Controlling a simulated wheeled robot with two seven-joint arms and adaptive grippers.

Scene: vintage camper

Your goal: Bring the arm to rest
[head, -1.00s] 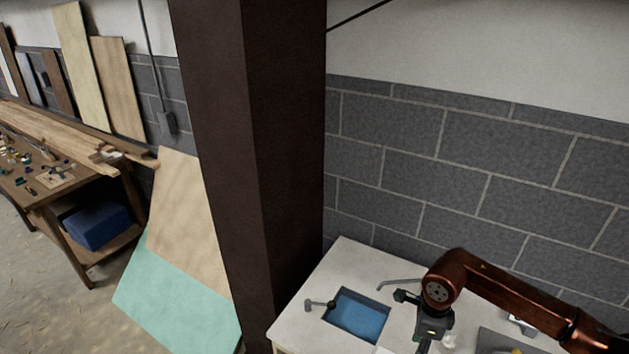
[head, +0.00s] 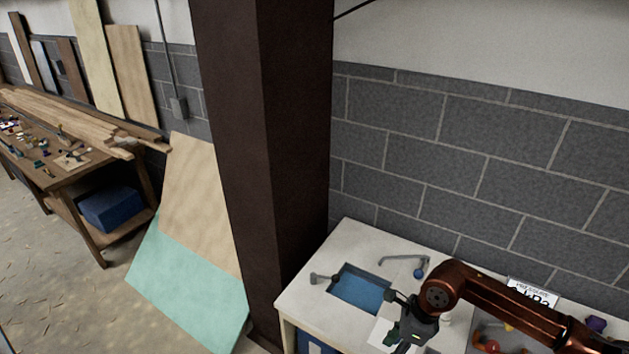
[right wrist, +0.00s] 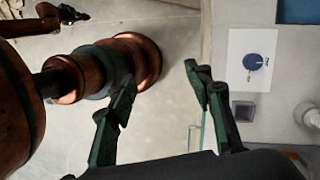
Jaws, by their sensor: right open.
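My right arm, copper-coloured, comes in from the right in the head view. Its gripper (head: 398,322) hangs over the counter, just right of the blue-bottomed sink. In the right wrist view the two dark green fingers of this gripper (right wrist: 161,76) stand wide apart, with nothing between them but pale floor beyond. Copper links of my own body show at the left of that view.
The white counter (head: 300,290) holds the sink (head: 362,290), a grey tap (head: 402,259), and a tray of coloured items partly behind my arm. A card with a blue dial (right wrist: 253,64) lies near the gripper. A dark post (head: 285,150) stands left of the counter.

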